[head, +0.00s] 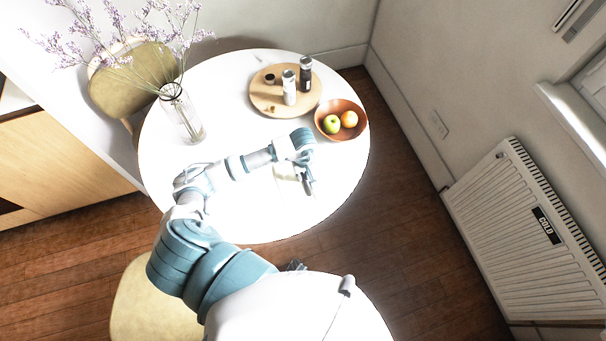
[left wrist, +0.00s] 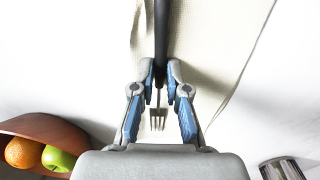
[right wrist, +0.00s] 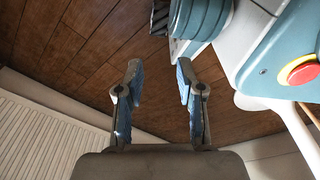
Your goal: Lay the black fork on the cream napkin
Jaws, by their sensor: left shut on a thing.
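The fork, with a black handle (left wrist: 161,40) and silver tines, is between the fingers of my left gripper (left wrist: 161,70), which is shut on its handle. My left gripper also shows in the head view (head: 307,184), over the white table. The cream napkin (left wrist: 215,50) lies under the fork in the left wrist view; part of it shows beside the gripper in the head view (head: 284,171). I cannot tell whether the fork touches the napkin. My right gripper (right wrist: 158,75) is open and empty above the wooden floor.
On the white table (head: 230,210) stand a round wooden tray (head: 262,99) with shakers, a brown bowl (head: 325,109) with a green apple and an orange, and a glass vase (head: 182,118) of purple flowers. A radiator (head: 510,220) is at the right wall.

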